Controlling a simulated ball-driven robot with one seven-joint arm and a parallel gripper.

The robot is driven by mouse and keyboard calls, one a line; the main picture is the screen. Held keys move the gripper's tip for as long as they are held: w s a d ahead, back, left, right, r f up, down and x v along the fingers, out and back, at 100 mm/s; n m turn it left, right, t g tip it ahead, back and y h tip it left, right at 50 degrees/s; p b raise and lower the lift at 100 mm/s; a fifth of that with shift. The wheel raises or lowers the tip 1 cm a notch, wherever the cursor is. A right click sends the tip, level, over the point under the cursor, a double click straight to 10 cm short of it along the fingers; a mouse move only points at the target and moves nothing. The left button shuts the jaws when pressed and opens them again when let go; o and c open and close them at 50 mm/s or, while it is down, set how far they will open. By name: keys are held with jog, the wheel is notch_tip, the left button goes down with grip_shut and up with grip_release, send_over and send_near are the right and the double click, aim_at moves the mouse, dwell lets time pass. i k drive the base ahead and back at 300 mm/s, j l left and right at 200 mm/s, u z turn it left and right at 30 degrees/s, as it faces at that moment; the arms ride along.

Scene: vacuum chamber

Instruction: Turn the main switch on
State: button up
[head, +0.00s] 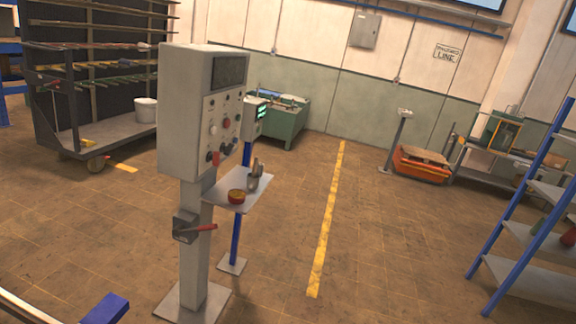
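A grey control cabinet (190,120) stands on a post at the left of centre. Its right-hand face carries a dark screen (229,71), several buttons and knobs, and a red handle (214,158) low on the panel. A dark switch box (184,227) with a red lever (202,228) is mounted on the post below. The lever points to the right, roughly level. I cannot tell from its look which of the two red handles is the main switch. My gripper does not show in this view.
A small shelf (222,193) holds an orange-brown bowl beside the post. A blue post (236,230) stands behind it. A rack (75,110) is at left, blue-framed shelves (530,282) at right. A blue object (105,309) is at bottom left. The floor (400,235) right of centre is clear.

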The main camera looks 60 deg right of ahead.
aim_at(215, 157)
jog(key=z, duration=1.2)
jog(key=i+l, duration=0.7)
jog(key=i, duration=0.25)
jog(key=i+l+u, duration=0.15)
jog(key=i+l, duration=0.5)
jog(key=i, duration=0.35)
jog(key=i+l, duration=0.8)
jog(key=i+j+u, duration=0.05)
jog(key=i, duration=0.05)
